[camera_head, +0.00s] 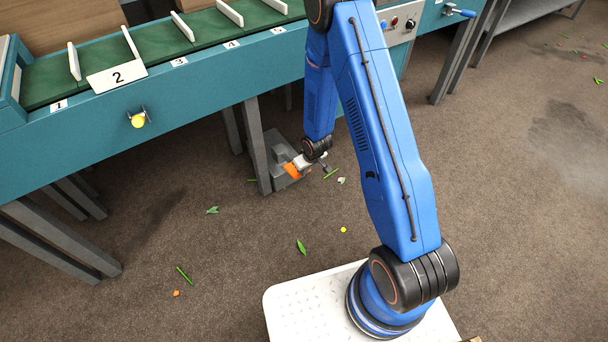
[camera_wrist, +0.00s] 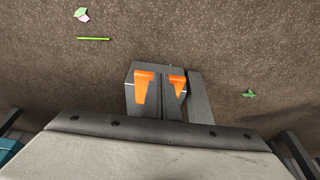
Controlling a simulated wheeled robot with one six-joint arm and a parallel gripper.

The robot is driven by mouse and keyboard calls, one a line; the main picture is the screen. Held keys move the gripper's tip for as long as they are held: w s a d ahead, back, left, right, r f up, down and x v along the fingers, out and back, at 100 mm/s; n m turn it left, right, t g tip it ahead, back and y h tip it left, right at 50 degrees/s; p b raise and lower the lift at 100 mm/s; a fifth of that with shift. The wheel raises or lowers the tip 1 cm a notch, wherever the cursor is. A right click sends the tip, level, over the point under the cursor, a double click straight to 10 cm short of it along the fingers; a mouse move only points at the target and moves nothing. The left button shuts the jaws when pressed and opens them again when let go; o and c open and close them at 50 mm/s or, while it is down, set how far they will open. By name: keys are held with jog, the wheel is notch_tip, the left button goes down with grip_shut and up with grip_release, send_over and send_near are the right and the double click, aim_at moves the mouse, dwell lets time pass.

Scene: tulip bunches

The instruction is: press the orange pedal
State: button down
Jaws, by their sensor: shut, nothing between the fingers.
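The orange pedal (camera_head: 291,171) sits low on a grey pedal housing (camera_head: 280,150) on the floor beside a table leg. In the wrist view the pedal shows as two orange patches (camera_wrist: 143,88), with a grey strip covering its middle. My gripper (camera_head: 302,162) is low, at the pedal in the head view, and partly hides it. In the wrist view my shut fingers (camera_wrist: 162,84) lie in line with the pedal's middle, with nothing between them. I cannot tell whether they touch the pedal or are just above it.
A teal conveyor table (camera_head: 210,110) with a green belt and numbered slots stands behind the pedal. Its grey leg (camera_head: 256,145) is close to the housing. Leaves and stem bits (camera_head: 301,247) lie on the brown floor. The floor to the right is open.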

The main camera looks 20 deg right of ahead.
jog(key=s+d+r, duration=0.1)
jog(key=s+r, duration=0.3)
jog(key=r, duration=0.2)
jog(key=shift+s+d+r, duration=0.15)
jog(key=shift+d+r, duration=0.05)
jog(key=shift+r, duration=0.15)
dwell(4.6)
